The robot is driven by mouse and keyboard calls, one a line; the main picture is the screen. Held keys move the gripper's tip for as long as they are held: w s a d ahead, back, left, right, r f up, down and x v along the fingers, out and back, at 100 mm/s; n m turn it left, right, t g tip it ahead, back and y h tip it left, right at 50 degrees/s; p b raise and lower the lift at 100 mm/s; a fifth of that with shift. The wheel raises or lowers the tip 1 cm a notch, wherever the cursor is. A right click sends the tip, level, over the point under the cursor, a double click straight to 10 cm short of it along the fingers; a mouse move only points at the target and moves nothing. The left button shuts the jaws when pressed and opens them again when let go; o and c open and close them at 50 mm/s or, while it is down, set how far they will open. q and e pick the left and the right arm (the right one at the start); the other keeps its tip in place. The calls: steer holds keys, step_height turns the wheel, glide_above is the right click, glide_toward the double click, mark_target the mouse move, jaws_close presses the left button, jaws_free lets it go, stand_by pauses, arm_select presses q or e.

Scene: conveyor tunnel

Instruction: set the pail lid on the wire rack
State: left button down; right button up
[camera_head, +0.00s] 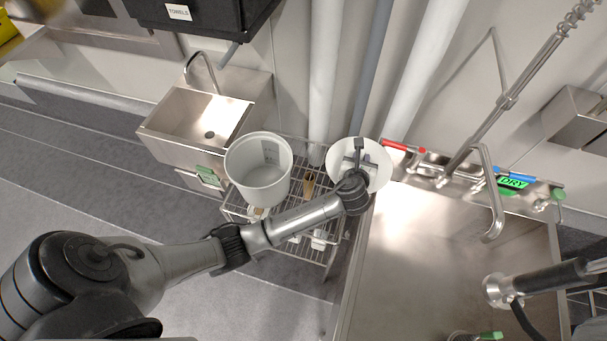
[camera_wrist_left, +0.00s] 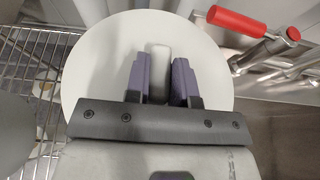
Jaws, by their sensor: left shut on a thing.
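The pail lid (camera_head: 338,155), a white round disc, is held over the right end of the wire rack (camera_head: 328,262), close to the sink's left edge. My left gripper (camera_head: 355,160) is shut on the lid's grip. In the left wrist view, its two purple-grey fingers (camera_wrist_left: 160,80) stand on either side of a pale upright grip (camera_wrist_left: 158,62) on the white lid (camera_wrist_left: 100,60). The gap between lid and rack is hard to judge. The rack's wires (camera_wrist_left: 30,45) show left of the lid there. My right gripper is out of view.
A white pail (camera_head: 262,185) stands on the rack's left part, with a brown-handled item (camera_head: 309,185) beside it. A small hand sink (camera_head: 180,120) lies left, a large steel sink (camera_head: 430,260) right. A red-handled valve (camera_head: 403,146) and upright pipes (camera_head: 325,70) are near the lid.

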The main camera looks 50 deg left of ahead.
arm_select(q)
steer(key=s+a+f, duration=0.1)
steer(key=a+f, duration=0.1)
steer(key=a, duration=0.1)
steer(key=s+a+f+b, duration=0.1)
steer(key=a+f, duration=0.1)
steer(key=a, duration=0.2)
steer(key=s+a+f+b, duration=0.1)
steer(key=a+f, duration=0.2)
steer(key=shift+s+a, duration=0.35)
steer(key=shift+s, duration=0.05)
steer(key=shift+f+b, duration=1.15)
steer(key=shift+f, duration=0.9)
steer(key=c, duration=1)
jaws_free()
steer(key=shift+f, duration=0.1)
